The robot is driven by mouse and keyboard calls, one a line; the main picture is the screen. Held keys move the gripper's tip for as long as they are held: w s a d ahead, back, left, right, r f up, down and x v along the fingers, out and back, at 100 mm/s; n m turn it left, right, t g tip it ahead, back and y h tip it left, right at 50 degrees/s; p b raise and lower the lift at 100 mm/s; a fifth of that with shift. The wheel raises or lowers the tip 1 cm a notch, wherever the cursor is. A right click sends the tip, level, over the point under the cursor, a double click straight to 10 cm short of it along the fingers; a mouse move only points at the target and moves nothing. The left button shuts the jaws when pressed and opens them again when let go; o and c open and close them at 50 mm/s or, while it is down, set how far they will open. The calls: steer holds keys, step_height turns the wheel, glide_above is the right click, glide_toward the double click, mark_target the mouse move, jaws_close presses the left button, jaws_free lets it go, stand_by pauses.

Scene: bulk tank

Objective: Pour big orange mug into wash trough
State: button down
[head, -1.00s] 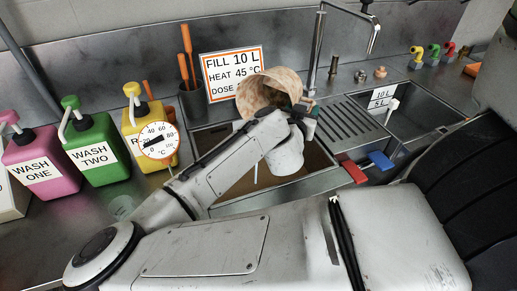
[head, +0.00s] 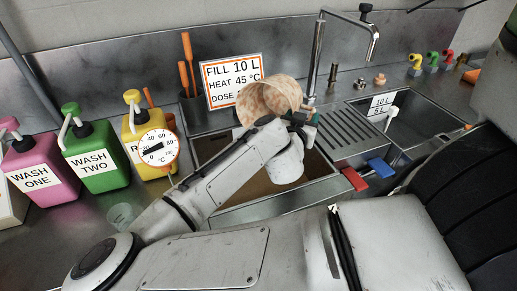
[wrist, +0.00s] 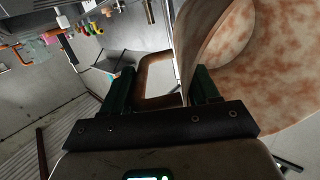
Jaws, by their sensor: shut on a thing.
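The big orange mug (head: 265,100), mottled cream and orange, is held tilted on its side above the back of the wash trough (head: 262,207). In the wrist view, the dark green fingers of my gripper (wrist: 163,85) stand on either side of the brown handle, with the mug (wrist: 270,70) filling the right. The trough holds something brown; my arm hides part of it.
A sign (head: 232,80) stands behind the trough, near a tap (head: 316,55). Pink (head: 40,170), green (head: 95,158) and yellow (head: 145,125) bottles and a round dial (head: 158,148) stand left. A ribbed drainboard (head: 352,130), red and blue levers and a second basin (head: 415,125) lie right.

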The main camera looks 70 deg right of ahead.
mark_target(307, 108)
steer(key=d+y+p, duration=0.1)
steer(key=p, duration=0.2)
steer(key=d+r+y+p, duration=0.1)
steer(key=d+p, duration=0.1)
steer(key=p, duration=0.1)
steer(key=shift+s+r+p, duration=0.1)
steer(key=shift+s+p, duration=0.1)
steer(key=shift+p, duration=0.1)
steer(key=r+y+p, duration=0.1)
steer(key=p, duration=0.2)
steer(key=d+r+y+p, duration=0.1)
steer(key=y+p, duration=0.1)
steer(key=p, duration=0.1)
steer(key=d+r+y+p, duration=0.1)
steer(key=y+p, duration=0.1)
steer(key=p, duration=0.1)
steer(key=shift+s+d+r+m, duration=0.1)
steer(key=shift+d+r+m, duration=0.15)
steer(key=shift+r+m, duration=0.1)
steer(key=shift+d+r+t+y, duration=0.3)
steer(key=shift+d+r+y, duration=0.15)
steer(key=shift+r+y, duration=0.45)
steer(key=d+r+y, duration=0.3)
steer(key=d+y, duration=0.2)
steer(key=y, duration=0.2)
steer(key=shift+s+d+t, duration=0.4)
steer(key=shift+s, duration=0.05)
